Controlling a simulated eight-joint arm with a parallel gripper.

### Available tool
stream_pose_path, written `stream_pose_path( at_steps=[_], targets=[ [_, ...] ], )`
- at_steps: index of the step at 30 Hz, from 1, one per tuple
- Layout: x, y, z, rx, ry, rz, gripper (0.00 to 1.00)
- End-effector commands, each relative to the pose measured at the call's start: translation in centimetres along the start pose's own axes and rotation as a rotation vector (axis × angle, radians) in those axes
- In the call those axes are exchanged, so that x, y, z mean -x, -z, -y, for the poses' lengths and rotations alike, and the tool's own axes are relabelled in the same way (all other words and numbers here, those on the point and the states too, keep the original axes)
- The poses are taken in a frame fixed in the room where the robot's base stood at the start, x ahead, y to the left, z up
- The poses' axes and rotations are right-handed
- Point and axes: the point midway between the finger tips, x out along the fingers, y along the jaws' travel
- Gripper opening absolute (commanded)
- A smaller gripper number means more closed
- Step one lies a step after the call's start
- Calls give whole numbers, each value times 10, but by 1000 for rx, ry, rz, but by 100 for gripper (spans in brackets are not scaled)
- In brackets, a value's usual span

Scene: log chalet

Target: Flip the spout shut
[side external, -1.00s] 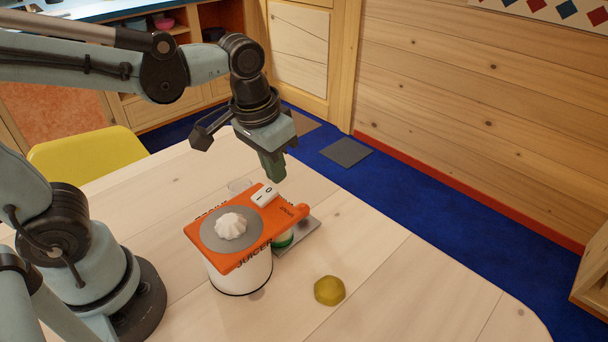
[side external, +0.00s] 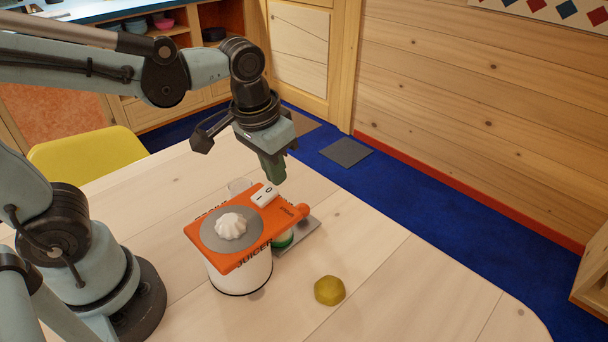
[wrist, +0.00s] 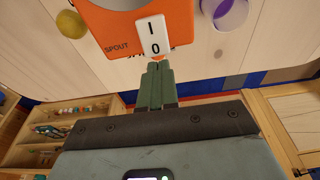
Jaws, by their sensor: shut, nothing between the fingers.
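The juicer (side external: 232,266) has a white body and an orange top (side external: 240,256) with a ribbed white cone on a grey disc. A white rocker (side external: 264,195) marked I and 0 sits at the top's edge. In the wrist view the rocker (wrist: 153,36) is beside the word SPOUT, with its 0 end towards my fingers. My gripper (side external: 274,181) is shut and empty, pointing down just above and beside the 0 end. In the wrist view its green fingers (wrist: 157,68) end close to that end; I cannot tell whether they touch it.
The table's right side is free.

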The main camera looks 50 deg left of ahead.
Motion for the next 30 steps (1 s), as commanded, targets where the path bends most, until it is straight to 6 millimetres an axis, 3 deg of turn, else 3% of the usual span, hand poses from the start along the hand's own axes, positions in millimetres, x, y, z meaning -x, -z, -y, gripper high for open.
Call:
stream_pose_path(
  at_steps=[15, 30],
  targets=[
    [-10, -2, 0, 0, 0, 1, 0],
    [3, 0, 0, 0, 0, 0, 0]
  ],
)
